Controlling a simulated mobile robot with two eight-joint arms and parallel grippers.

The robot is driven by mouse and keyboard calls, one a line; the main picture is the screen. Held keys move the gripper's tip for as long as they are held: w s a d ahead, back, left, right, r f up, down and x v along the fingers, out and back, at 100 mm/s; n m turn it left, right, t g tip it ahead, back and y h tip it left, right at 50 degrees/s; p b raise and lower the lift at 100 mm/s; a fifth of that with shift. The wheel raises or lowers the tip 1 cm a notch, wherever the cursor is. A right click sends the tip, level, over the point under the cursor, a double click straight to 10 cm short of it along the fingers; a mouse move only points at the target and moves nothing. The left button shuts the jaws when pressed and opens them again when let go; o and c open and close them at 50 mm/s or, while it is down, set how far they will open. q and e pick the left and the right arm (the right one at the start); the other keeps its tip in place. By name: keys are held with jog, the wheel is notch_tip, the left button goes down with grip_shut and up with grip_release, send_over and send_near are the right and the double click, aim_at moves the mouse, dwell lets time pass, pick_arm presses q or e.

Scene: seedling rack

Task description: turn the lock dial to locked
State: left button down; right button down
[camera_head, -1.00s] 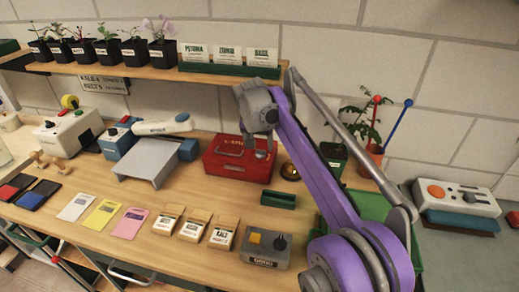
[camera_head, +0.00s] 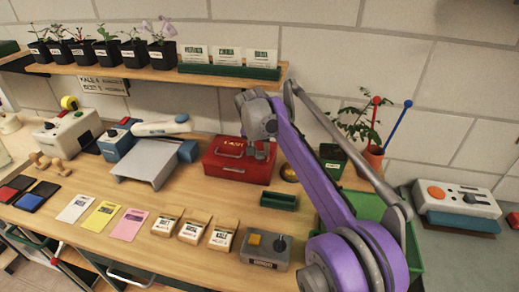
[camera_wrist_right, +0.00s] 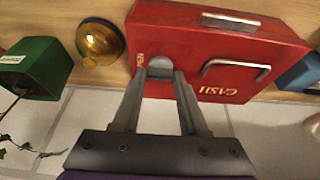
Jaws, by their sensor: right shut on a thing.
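The red cash box (camera_head: 224,164) stands on the wooden bench, and in the right wrist view the box (camera_wrist_right: 170,28) shows its CASH lettering and a silver handle (camera_wrist_right: 236,66). The grey round lock dial (camera_wrist_right: 166,68) is on the box face beside a small yellowish mark. My right gripper (camera_head: 260,153) is at the box's right part; in the right wrist view its fingertips (camera_wrist_right: 160,76) are on either side of the dial, shut on it. The fingers hide the dial in the head view. Which way the dial points is unclear. My left gripper is out of view.
A brass bell (camera_wrist_right: 100,42) stands close beside the box. A shelf (camera_head: 150,72) with seedling pots runs behind, above the bench.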

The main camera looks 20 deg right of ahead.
jog(key=shift+n, duration=0.4)
jog(key=n, duration=0.1)
jog(key=n+y+p, duration=0.1)
jog(key=n, duration=0.1)
jog(key=n+t+y+p, duration=0.1)
jog(key=shift+s+d+r+n, duration=0.1)
jog(key=shift+d+n, duration=0.15)
jog(key=shift+n, duration=0.15)
jog(key=n+y+p, duration=0.1)
jog(key=n, duration=0.1)
jog(key=n+y+p, duration=0.1)
jog(key=n, duration=0.1)
jog(key=shift+d+n, duration=0.2)
jog(key=shift+n, duration=0.1)
jog(key=shift+p, duration=0.3)
jog(key=shift+c, duration=2.2)
grip_release()
